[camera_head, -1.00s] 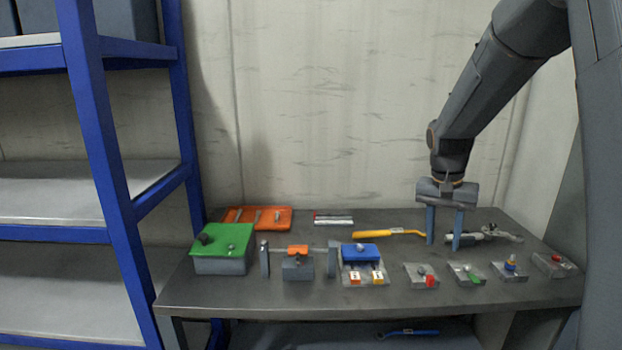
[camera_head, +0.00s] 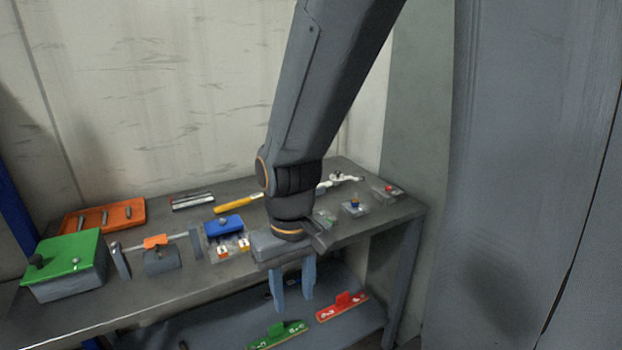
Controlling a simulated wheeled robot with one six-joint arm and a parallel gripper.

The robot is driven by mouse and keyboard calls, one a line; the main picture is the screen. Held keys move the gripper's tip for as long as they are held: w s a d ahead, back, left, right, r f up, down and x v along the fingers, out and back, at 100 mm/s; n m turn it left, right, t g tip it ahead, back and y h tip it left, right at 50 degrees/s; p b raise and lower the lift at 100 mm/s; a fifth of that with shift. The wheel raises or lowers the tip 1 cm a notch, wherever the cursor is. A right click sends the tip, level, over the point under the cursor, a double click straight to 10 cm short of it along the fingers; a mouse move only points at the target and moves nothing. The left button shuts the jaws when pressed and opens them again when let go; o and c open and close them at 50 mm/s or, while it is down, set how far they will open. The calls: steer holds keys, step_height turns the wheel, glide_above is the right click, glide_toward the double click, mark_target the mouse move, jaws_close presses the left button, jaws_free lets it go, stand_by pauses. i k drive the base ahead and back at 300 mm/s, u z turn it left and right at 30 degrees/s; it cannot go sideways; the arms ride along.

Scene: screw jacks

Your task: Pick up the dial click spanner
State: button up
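My gripper (camera_head: 294,303) points down in front of the bench's front edge. Its two blue-grey fingers stand apart with nothing visible between them. A yellow-handled tool (camera_head: 237,203) lies at the back of the bench top, its right end hidden by my arm. A grey and white tool (camera_head: 340,181) lies to its right at the back, partly hidden by my arm. I cannot tell which tool is the dial click spanner.
On the bench top (camera_head: 150,299) stand a green-lidded box (camera_head: 66,258), an orange tray (camera_head: 120,216), a blue-topped fixture (camera_head: 222,227) and small clear blocks at right. The lower shelf (camera_head: 215,325) holds a green piece (camera_head: 276,336) and a red piece (camera_head: 342,307).

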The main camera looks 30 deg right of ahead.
mark_target(333, 181)
steer(key=k, duration=0.5)
steer(key=z, duration=0.8)
steer(key=i, duration=0.9)
steer(key=u, duration=0.2)
